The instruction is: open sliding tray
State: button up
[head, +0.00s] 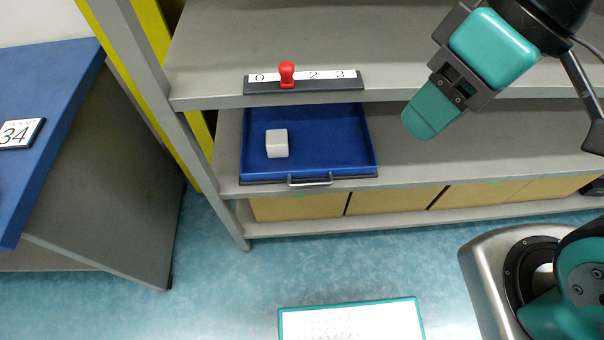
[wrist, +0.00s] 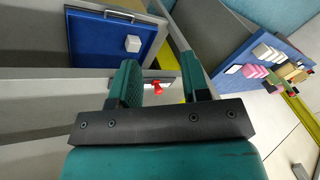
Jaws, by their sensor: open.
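The sliding tray (head: 340,150) is blue and sits on the middle grey shelf in the head view, with a grey metal handle (head: 310,181) on its front edge. The front lies about level with the shelf edge. A whitish cube (head: 277,143) rests in the tray. The tray also shows at the upper left of the wrist view (wrist: 90,45). My gripper (head: 425,122) is in front of the shelves, to the right of the tray and apart from it. In the wrist view, its two teal fingers (wrist: 163,88) are spread with nothing held between them.
A dark strip with numbers (head: 330,84) and a red knob (head: 287,75), standing at the 1 position, is on the upper shelf edge above the tray. Cardboard boxes (head: 390,200) fill the bottom shelf. A blue-topped table (head: 50,90) stands left.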

aim_at(330, 141)
jog(key=z, duration=2.4)
jog(key=k, duration=0.5)
jog(key=u, duration=1.35)
